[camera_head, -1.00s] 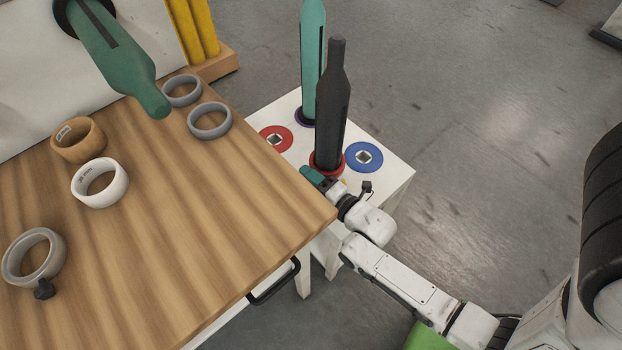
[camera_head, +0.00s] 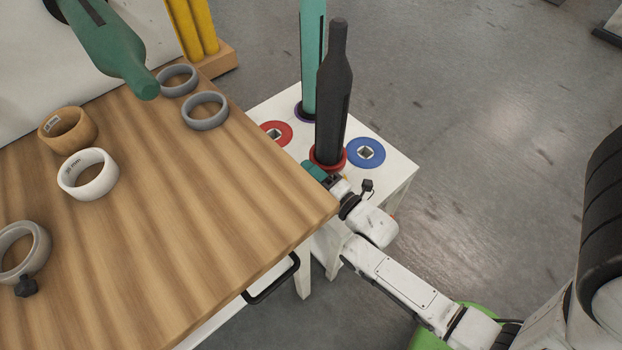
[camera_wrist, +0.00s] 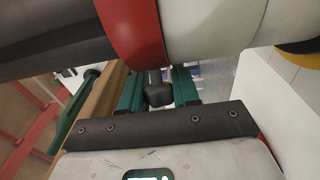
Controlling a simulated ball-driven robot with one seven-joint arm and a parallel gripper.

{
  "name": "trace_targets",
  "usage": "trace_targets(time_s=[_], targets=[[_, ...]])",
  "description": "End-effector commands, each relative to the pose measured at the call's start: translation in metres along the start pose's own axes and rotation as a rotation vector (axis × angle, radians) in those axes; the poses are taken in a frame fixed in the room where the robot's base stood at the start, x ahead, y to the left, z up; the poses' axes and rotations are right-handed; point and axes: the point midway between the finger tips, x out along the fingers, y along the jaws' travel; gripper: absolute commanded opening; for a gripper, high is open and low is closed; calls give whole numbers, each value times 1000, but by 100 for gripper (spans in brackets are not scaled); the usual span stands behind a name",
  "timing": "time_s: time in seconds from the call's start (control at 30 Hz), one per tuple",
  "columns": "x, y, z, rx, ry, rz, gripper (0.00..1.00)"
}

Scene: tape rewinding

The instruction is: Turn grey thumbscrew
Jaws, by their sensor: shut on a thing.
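The thumbscrew (camera_wrist: 158,95) is a dark grey knob on a short stem in the wrist view. It sits between the green fingers of my gripper (camera_wrist: 157,89), which is shut on it. Above it in that view are a red ring (camera_wrist: 130,28) and a pale rounded part (camera_wrist: 208,25). In the head view my gripper (camera_head: 322,173) is low at the near side of the upright black spindle (camera_head: 334,95), which has a red ring (camera_head: 342,162) at its foot. The thumbscrew is hidden there by my gripper and arm.
A wooden table (camera_head: 215,195) with several tape rings is close on the left of my gripper. The white stand (camera_head: 395,172) also carries a teal spindle (camera_head: 312,60), a blue disc (camera_head: 366,152) and a red disc (camera_head: 275,133). Open floor lies to the right.

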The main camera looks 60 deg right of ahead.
Motion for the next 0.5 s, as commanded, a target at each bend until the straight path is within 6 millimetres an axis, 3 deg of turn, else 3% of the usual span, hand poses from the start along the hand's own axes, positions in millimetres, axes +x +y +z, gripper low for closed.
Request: trace_targets(time_s=[0.03,0.5], targets=[[0,-9,1,12,-2,35,0],[-1,-1,1,145,-2,353,0]])
